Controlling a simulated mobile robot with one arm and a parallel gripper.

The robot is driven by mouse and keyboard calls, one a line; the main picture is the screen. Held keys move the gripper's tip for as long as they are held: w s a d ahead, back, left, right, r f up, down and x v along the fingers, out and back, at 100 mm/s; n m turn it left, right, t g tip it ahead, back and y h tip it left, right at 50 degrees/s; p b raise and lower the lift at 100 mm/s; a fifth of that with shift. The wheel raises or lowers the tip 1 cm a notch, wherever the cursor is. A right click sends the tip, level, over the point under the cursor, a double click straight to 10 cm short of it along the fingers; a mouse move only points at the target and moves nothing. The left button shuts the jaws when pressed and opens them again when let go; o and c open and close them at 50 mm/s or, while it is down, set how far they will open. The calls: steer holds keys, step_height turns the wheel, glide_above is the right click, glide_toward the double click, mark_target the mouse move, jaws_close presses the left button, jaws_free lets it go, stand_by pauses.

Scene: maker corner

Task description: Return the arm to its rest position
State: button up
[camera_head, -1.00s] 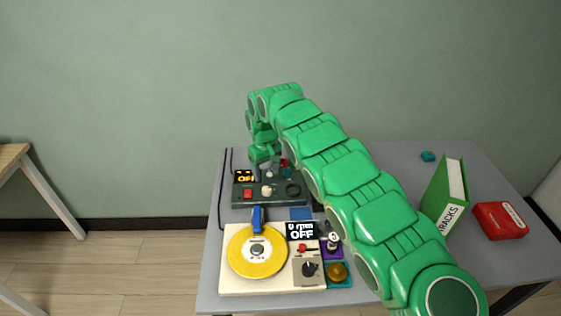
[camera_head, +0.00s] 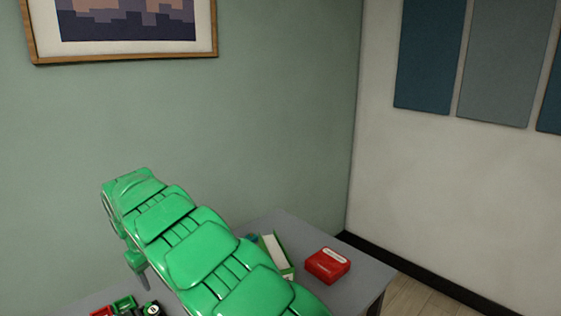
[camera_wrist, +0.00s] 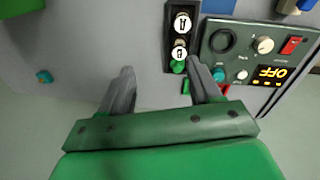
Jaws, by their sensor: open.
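My green arm (camera_head: 205,245) reaches over the grey table from the bottom of the head view. My gripper (camera_wrist: 160,68) is open and empty in the wrist view, its two grey fingers spread apart above the table. In the head view the gripper is mostly hidden by the arm, with only a bit of it (camera_head: 140,270) showing below the arm's far end. In the wrist view, a strip with A and B buttons (camera_wrist: 181,38) is close to the right finger, apparently below it.
A dark control box (camera_wrist: 248,52) with an OFF display is right of the fingers. A teal block (camera_wrist: 43,76) lies to their left. A red case (camera_head: 328,265) and green binder (camera_head: 274,254) stand right of the arm on the table (camera_head: 362,284).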

steer(key=d+r+m, duration=0.2)
steer(key=d+r, duration=0.2)
steer(key=d, duration=0.5)
steer(key=d+r+m, duration=0.1)
steer(key=d+r, duration=0.4)
steer(key=d, duration=0.4)
steer(key=d+r+m, duration=0.2)
steer(key=d+r, duration=0.2)
steer(key=d, duration=0.5)
steer(key=s+d+r+m+y, duration=0.15)
steer(key=s+d+r, duration=0.25)
steer(key=s+d, duration=0.75)
steer(key=s+d+f+m+g, duration=0.1)
steer(key=s+d, duration=0.3)
steer(key=s, duration=0.5)
steer(key=s+d+f+m+g, duration=0.1)
steer(key=s+d+f, duration=0.3)
steer(key=s, duration=0.5)
steer(key=s+d+f+m+g, duration=0.1)
steer(key=s+d+f+m, duration=0.1)
steer(key=s+d, duration=0.3)
steer(key=s, duration=0.4)
steer(key=shift+f+m+h, duration=0.35)
steer(key=shift+f, duration=0.05)
steer(key=shift+s, duration=0.1)
